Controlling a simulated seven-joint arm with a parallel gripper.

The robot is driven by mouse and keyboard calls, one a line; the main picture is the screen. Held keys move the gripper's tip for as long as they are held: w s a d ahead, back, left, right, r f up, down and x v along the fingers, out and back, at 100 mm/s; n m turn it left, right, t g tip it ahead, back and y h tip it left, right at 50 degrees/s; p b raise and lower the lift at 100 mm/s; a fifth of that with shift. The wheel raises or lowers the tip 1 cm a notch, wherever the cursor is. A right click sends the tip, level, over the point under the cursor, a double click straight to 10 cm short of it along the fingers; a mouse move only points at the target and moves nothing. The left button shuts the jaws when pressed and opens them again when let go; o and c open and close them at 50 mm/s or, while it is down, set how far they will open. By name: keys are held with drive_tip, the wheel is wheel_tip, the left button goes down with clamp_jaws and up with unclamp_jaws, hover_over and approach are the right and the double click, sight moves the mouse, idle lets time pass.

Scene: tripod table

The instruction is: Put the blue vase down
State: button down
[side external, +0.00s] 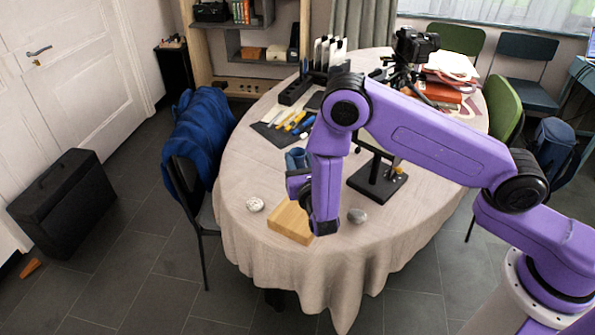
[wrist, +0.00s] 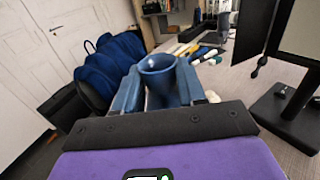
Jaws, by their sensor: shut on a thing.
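The blue vase (wrist: 158,66) is in the wrist view, upright-looking with its round open mouth showing. My gripper (wrist: 159,82) is shut on it, with one blue finger on each side of its body. The vase's lower part is hidden behind the gripper's dark front edge. In the side external view my gripper (side external: 297,160) is over the near left part of the round table (side external: 245,165), and the vase is hard to tell from the fingers. I cannot tell whether the vase's base touches anything.
A black stand (side external: 377,182) is right of my gripper. A dark mat (side external: 282,132) with tools lies behind.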

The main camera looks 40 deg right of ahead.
drive_tip(key=shift+w+f, duration=0.25)
drive_tip(key=shift+a+f, duration=0.1)
drive_tip(key=shift+f, duration=1.55)
drive_tip(key=c, duration=0.7)
unclamp_jaws()
drive_tip(key=shift+o, duration=0.2)
